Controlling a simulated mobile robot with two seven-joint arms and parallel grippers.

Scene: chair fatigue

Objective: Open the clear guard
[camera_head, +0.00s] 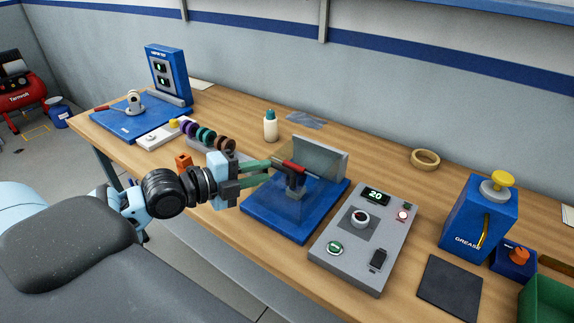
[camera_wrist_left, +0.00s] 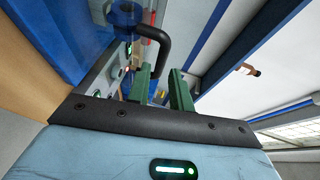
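The clear guard (camera_head: 318,156) is a see-through, grey-tinted cover standing on a blue base plate (camera_head: 266,222) in the middle of the bench. A red cylinder and dark parts show at it. My left gripper (camera_head: 273,171) has green fingers spread apart, right beside the guard's left side. In the left wrist view a black curved handle (camera_wrist_left: 166,36) lies just beyond the fingertips (camera_wrist_left: 163,76). One end of it seems to come down near the gap between them; I cannot tell whether they touch. My right gripper is not in view.
A grey control panel (camera_head: 349,262) with a display reading 20 stands right of the base plate. Colored rings on a rack (camera_head: 205,141) and a white bottle (camera_head: 270,126) are behind. A blue grease dispenser (camera_head: 475,225) and green bin (camera_head: 548,302) stand at the right.

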